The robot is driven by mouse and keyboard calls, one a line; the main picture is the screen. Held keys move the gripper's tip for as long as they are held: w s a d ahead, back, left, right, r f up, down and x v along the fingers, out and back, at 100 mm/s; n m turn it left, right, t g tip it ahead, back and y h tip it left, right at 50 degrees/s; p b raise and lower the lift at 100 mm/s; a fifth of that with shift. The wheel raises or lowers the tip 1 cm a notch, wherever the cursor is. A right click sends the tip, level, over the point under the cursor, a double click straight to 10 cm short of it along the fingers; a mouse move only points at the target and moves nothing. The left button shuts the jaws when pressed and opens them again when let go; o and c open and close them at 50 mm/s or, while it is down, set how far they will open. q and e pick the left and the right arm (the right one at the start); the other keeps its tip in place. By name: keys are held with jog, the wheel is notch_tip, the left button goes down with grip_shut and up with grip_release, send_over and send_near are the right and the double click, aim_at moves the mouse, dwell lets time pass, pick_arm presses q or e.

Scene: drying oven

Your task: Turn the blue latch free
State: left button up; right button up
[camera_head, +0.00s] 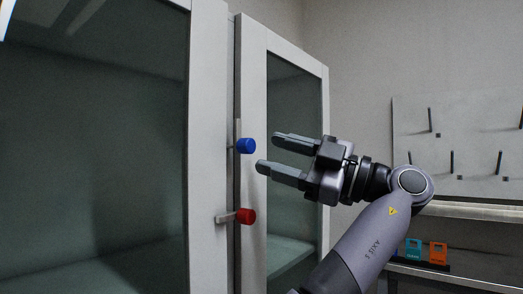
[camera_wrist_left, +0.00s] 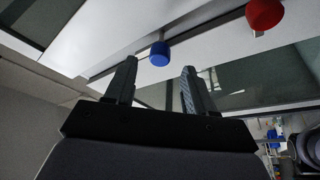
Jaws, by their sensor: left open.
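The blue latch knob (camera_head: 245,146) sits at the edge between the two glass doors in the head view, with a thin grey bar standing upright beside it. It also shows in the wrist view (camera_wrist_left: 159,54), ahead of the gap between my fingertips. My left gripper (camera_head: 269,152) is open and empty, just right of the blue knob, its fingers pointing left. The fingertips look apart from the knob; the exact gap is hard to tell. In the wrist view both fingers of the left gripper (camera_wrist_left: 160,68) are spread. My right gripper is not in view.
A red latch knob (camera_head: 246,216) with a roughly horizontal bar is below the blue one. The left glass door (camera_head: 100,140) and right glass door (camera_head: 293,110) look closed. A pegboard (camera_head: 465,145) and a shelf with small blue and orange items (camera_head: 426,250) are at right.

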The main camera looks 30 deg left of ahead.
pick_arm(q)
jog(key=shift+v, duration=1.25)
